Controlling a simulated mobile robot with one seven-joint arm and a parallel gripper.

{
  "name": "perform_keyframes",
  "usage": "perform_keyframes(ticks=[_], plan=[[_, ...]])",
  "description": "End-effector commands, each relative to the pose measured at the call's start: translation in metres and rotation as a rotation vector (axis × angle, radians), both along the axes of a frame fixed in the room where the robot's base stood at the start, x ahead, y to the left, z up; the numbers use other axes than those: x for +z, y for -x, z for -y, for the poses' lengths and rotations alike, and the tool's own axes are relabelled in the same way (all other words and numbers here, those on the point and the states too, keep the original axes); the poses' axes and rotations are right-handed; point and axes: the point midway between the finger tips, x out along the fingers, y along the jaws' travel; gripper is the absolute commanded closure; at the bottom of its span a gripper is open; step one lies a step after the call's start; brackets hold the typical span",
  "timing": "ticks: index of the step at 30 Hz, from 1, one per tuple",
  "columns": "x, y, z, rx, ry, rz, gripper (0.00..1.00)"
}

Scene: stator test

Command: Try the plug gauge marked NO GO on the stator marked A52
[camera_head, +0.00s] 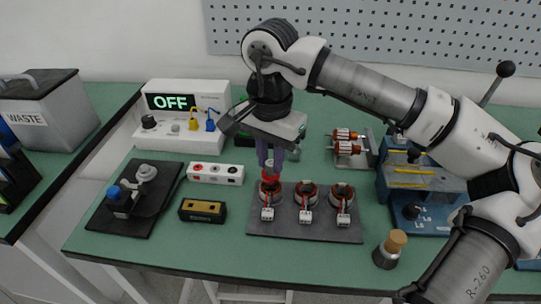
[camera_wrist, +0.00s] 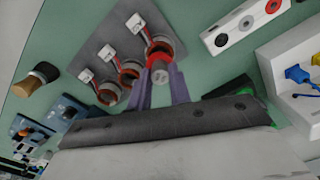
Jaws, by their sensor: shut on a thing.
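My gripper (camera_head: 271,157) points down with its purple fingers shut on a plug gauge (camera_head: 270,171) that has a red band and a grey end. In the wrist view the gauge's grey end (camera_wrist: 160,76) shows between the fingers. The gauge is upright over the left stator (camera_head: 271,194); I cannot tell whether its tip is inside the bore. The middle stator (camera_head: 307,194) and right stator (camera_head: 342,195) sit beside it on a dark grey plate (camera_head: 300,234), each with a white connector in front.
A black and yellow block (camera_head: 203,211) and a white socket strip (camera_head: 215,174) lie left of the plate. A tester reading OFF (camera_head: 182,113) stands behind.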

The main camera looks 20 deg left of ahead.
Motion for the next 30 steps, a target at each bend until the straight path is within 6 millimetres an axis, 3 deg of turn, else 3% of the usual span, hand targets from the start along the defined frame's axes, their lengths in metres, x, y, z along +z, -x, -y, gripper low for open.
perform_keyframes(ticks=[30], plan=[[-0.0058,0.0,0.0001,0.0,0.0,0.0,1.0]])
